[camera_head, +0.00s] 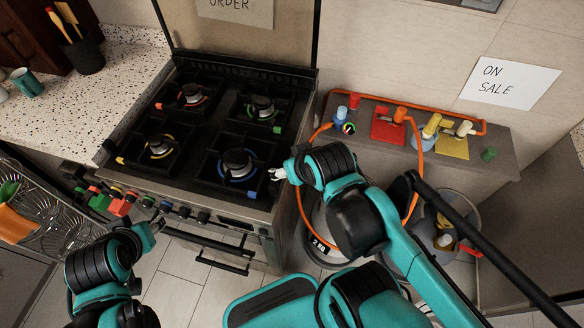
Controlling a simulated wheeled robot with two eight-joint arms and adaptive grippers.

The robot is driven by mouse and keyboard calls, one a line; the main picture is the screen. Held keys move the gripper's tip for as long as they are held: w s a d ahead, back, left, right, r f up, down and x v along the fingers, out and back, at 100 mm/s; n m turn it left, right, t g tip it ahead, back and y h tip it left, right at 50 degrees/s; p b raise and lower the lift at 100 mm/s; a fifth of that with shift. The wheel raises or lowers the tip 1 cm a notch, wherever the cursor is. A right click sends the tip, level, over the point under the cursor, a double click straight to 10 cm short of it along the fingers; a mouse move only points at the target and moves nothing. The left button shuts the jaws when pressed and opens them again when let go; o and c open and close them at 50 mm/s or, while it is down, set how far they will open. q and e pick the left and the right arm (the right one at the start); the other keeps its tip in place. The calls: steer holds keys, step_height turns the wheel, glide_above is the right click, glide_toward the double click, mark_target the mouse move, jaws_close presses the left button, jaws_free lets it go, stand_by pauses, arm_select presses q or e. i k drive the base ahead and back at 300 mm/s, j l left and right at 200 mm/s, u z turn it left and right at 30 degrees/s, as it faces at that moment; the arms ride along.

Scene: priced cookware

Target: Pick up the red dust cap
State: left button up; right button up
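A small red cylinder (354,101), which may be the red dust cap, stands at the left end of the grey ledge (470,165) to the right of the stove. A flat red square (386,131) lies further right on the ledge. My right gripper (277,174) is at the stove's front right corner, left of the ledge and apart from the red cylinder. Its fingers are small and partly hidden by the arm, so its opening is unclear. My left gripper (157,224) is in front of the stove knobs, far from the ledge. Its opening is also unclear.
The ledge also holds a blue cylinder (342,113), an orange cylinder (399,115), a yellow square (453,147), a green cap (489,154) and an orange hose (440,112). The stove (200,130) has several burners. Gas cylinders stand below the ledge, partly behind my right arm.

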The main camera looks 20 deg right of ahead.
mark_target(355, 97)
steer(key=z, duration=1.4)
steer(key=i+l+u, duration=0.1)
steer(key=l, duration=0.3)
steer(key=i+l+u, duration=0.15)
steer(key=l, duration=0.3)
steer(key=z, duration=0.2)
steer(key=i+l, duration=0.05)
